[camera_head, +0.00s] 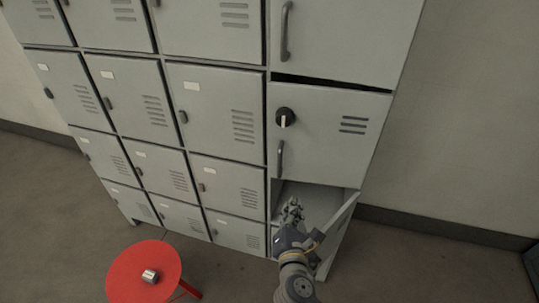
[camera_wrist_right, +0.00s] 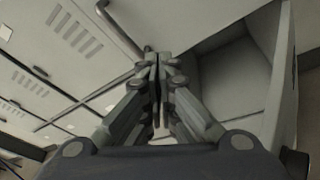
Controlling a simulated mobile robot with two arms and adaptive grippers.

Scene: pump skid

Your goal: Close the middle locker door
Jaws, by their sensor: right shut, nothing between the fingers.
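The middle locker door (camera_head: 330,133) is the pale grey door in the right column, with a dark round knob (camera_head: 285,118) and a bar handle (camera_head: 280,158). A dark gap shows along its top edge, so it looks slightly ajar; how far is hard to tell. Below it is an open compartment (camera_head: 322,200), with its door (camera_head: 340,238) swung outward on the right. My right gripper (camera_head: 292,207) is shut and empty in front of this opening, below the bar handle. In the wrist view its closed fingers (camera_wrist_right: 158,65) point toward the locker, with the open compartment (camera_wrist_right: 235,85) to their right.
Smaller closed locker doors (camera_head: 205,105) fill the left columns. A closed upper door (camera_head: 345,40) sits above the middle one. A round red stool (camera_head: 125,275) with a small metal object (camera_head: 151,276) on it stands at lower left.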

